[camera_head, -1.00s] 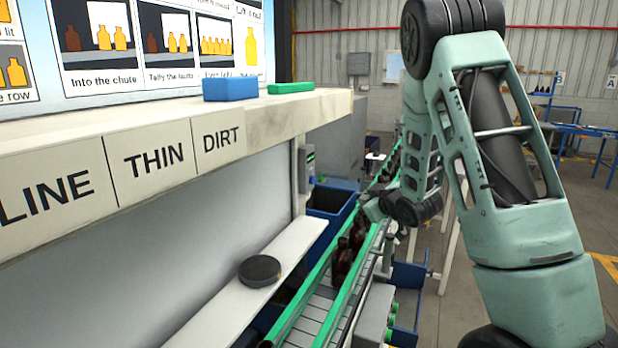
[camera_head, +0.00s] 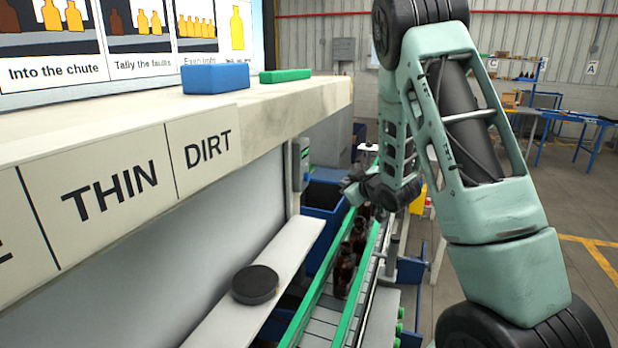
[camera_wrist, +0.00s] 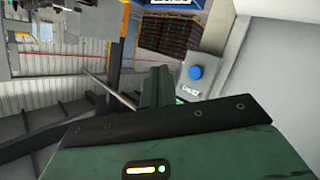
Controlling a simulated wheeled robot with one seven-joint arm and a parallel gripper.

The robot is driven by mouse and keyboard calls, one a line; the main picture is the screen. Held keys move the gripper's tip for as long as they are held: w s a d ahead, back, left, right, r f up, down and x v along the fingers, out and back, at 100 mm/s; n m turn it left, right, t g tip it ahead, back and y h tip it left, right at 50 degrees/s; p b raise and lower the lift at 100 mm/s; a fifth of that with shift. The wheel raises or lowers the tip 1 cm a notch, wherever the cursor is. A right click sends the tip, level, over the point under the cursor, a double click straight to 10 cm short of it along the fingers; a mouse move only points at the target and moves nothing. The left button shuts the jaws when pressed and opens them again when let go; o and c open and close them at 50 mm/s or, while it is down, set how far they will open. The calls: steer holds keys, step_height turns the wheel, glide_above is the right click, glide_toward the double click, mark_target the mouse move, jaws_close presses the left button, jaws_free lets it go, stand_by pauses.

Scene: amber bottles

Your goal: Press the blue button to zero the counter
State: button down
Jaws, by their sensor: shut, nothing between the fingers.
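The blue button (camera_wrist: 195,73) is a round knob on a light grey box (camera_wrist: 192,90) in the wrist view, right of centre. A small label under it is too blurred to read fully. My gripper (camera_head: 352,187) is shut and empty in the head view, above the bottle line and right of a small box on a post (camera_head: 304,160). In the wrist view my gripper (camera_wrist: 157,80) points up the picture, left of the button and apart from it. The button's face does not show in the head view.
A shelf (camera_head: 300,105) bears a blue block (camera_head: 215,78) and a green block (camera_head: 285,75). Brown bottles (camera_head: 345,270) stand between green conveyor rails (camera_head: 318,290) below my gripper. A dark round puck (camera_head: 255,285) lies on a white ledge. A blue bin (camera_head: 325,215) is behind.

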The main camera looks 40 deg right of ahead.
steer(key=w+a, duration=0.3)
steer(key=w, duration=0.3)
steer(key=shift+w+a, duration=0.2)
steer(key=shift+a, duration=0.15)
stand_by(1.8)
steer(key=shift+w+a, duration=0.25)
steer(key=shift+w, duration=0.1)
steer(key=shift+w+a, duration=0.2)
steer(key=shift+w, duration=0.2)
stand_by(0.7)
steer(key=shift+s+b, duration=0.1)
steer(key=shift+b, duration=0.2)
steer(key=shift+s+d, duration=0.45)
steer(key=shift+s, duration=0.2)
steer(key=shift+s+b, duration=0.1)
steer(key=shift+b, duration=0.2)
steer(key=shift+s+d+b, duration=0.15)
steer(key=shift+s+d, duration=0.25)
steer(key=shift+s, duration=0.3)
steer(key=shift+s+d+b, duration=0.2)
steer(key=shift+s+d, duration=0.25)
steer(key=shift+s, duration=0.25)
steer(key=shift+s+d+b, duration=0.15)
steer(key=shift+s+d, duration=0.25)
steer(key=shift+s, duration=0.3)
